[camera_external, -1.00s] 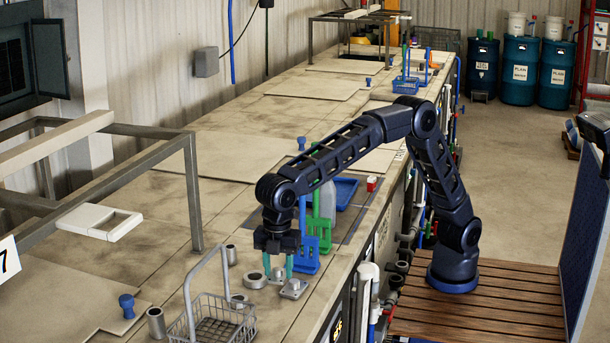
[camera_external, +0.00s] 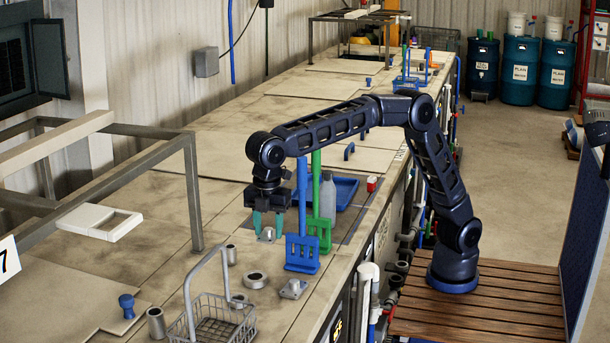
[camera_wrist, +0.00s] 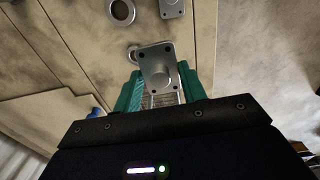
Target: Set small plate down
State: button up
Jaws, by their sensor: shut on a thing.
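My gripper (camera_external: 268,225) is shut on a small grey metal plate (camera_external: 266,234) with a round raised middle. It holds the plate above the worn bench top, left of the blue rack. In the wrist view the plate (camera_wrist: 158,68) sits between the teal fingers, its face with corner holes showing. A second similar plate (camera_external: 293,289) lies on the bench near the front edge. It also shows in the wrist view (camera_wrist: 171,8). The gap below the held plate is hard to judge.
A metal ring (camera_external: 255,279) and short cylinders (camera_external: 156,322) stand on the bench. A wire basket (camera_external: 212,322) with a tall handle is at the front.

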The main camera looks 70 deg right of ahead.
jog(key=w+d+m, duration=0.2)
jog(key=w+d, duration=0.5)
jog(key=d, duration=0.5)
jog(key=w+d+m, duration=0.2)
jog(key=w+d, duration=0.5)
jog(key=d, duration=0.5)
jog(key=w+d+m, duration=0.3)
jog(key=d+m, duration=0.2)
jog(key=d, duration=2.4)
notch_tip(320, 180, down, 20)
jog(key=shift+w+a, duration=0.1)
jog(key=shift+f, duration=0.15)
jog(key=o, duration=1)
